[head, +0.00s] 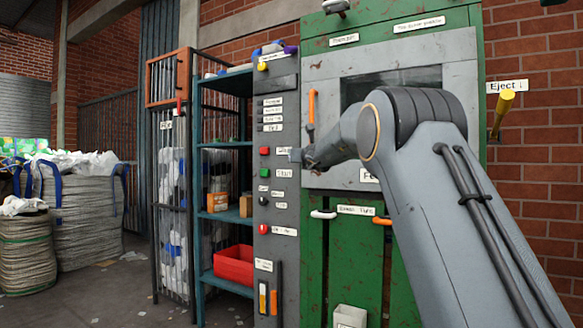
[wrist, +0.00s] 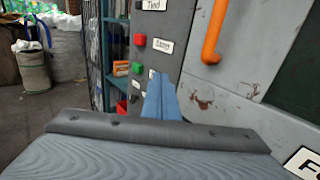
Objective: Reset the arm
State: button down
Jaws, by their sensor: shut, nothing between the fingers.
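My arm reaches up from the lower right in the head view and bends left across the front of the green machine (head: 312,260). My gripper (head: 293,155) is in front of the grey control panel (head: 284,240), close to the red button (head: 264,151) and the green button (head: 264,172). In the wrist view the blue-grey fingers (wrist: 161,90) are together with nothing between them. They point toward the panel, just right of the green button (wrist: 137,68). I cannot tell whether the fingertips touch the panel.
An orange handle (head: 311,108) sticks out from the machine's grey door. A yellow eject lever (head: 502,112) is on the right. A shelf with a red bin (head: 234,264) stands left of the panel. Stuffed sacks (head: 82,200) are at far left, with open floor before them.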

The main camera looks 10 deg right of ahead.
jog(key=s+a+f+n+g+y+b, duration=0.1)
jog(key=s+a+f+n+g+y, duration=0.1)
jog(key=s+a+f+n, duration=0.55)
jog(key=s+a+f+n+g+y+b, duration=0.1)
jog(key=s+a+f+n+g+y, duration=0.2)
jog(key=s+a, duration=0.5)
jog(key=s+a+f+n+g+y, duration=0.1)
jog(key=s+a+f+n, duration=0.45)
jog(key=a, duration=0.55)
jog(key=s+a+f+n+g, duration=0.35)
jog(key=s+f+n, duration=0.35)
jog(key=s, duration=0.4)
jog(key=s+a+f+n+g, duration=0.35)
jog(key=s+f+n, duration=0.25)
jog(key=s+f, duration=0.4)
jog(key=s+d+f+n+g+h, duration=0.2)
jog(key=s+d+f+n, duration=0.2)
jog(key=s, duration=0.5)
jog(key=s+d+f+n+g+h, duration=0.1)
jog(key=s+d+f+n+h, duration=0.3)
jog(key=s, duration=0.4)
jog(key=s+d+f+n+g+h, duration=0.15)
jog(key=s+d+f+n, duration=0.3)
jog(key=s, duration=0.45)
jog(key=d+r+m+p, duration=0.6)
jog(key=d+r+p, duration=1.1)
jog(key=p, duration=0.7)
notch_tip(320, 180, up, 3)
jog(key=shift+s+r+p, duration=0.15)
jog(key=shift+p, duration=0.25)
